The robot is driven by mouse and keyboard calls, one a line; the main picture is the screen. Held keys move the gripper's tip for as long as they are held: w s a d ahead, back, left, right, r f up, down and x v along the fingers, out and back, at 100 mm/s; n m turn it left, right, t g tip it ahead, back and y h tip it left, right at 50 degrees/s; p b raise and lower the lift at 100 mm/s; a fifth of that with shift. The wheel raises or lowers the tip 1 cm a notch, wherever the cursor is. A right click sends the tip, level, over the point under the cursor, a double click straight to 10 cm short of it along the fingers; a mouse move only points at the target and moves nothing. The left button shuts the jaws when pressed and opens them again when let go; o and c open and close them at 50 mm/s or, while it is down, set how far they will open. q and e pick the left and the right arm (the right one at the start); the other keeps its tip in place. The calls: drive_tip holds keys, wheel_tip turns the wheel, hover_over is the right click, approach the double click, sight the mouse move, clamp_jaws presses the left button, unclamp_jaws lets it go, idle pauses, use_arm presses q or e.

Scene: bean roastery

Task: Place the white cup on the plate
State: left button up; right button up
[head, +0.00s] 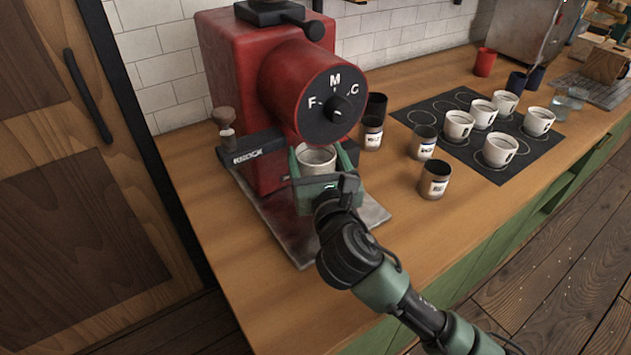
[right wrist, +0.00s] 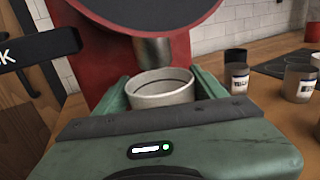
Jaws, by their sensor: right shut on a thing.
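The white cup (head: 317,159) is upright between the fingers of my right gripper (head: 322,163), which is shut on it. In the right wrist view the cup (right wrist: 162,88) sits between the two green fingers (right wrist: 160,92), below the grinder's metal spout (right wrist: 153,50). The cup is in front of the red grinder and over the metal plate (head: 373,209) at its foot. My gripper hides the cup's lower part, so I cannot tell whether it touches the plate. My left gripper is not in view.
The red grinder (head: 226,65) stands behind the cup, its dark dial (head: 328,122) just above. Several small jars, one at the front (head: 434,180), stand to the right. A black mat (head: 483,178) farther right holds several white cups. Bare wooden counter lies in front of the jars.

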wheel_tip(320, 180, down, 4)
drive_tip(key=shift+s+d+r, duration=0.15)
drive_tip(key=shift+r, duration=0.05)
wheel_tip(320, 180, down, 3)
drive_tip(key=shift+r+b, duration=0.2)
drive_tip(key=shift+b, duration=0.35)
drive_tip(key=shift+f, duration=0.35)
drive_tip(key=shift+f, duration=0.1)
drive_tip(key=o, duration=1.8)
drive_tip(key=shift+c, duration=0.2)
drive_tip(key=s, duration=0.3)
drive_tip(key=s+d, duration=0.1)
drive_tip(key=s, duration=0.3)
drive_tip(key=s+d, duration=0.1)
drive_tip(key=s, duration=0.3)
drive_tip(key=shift+s, duration=0.25)
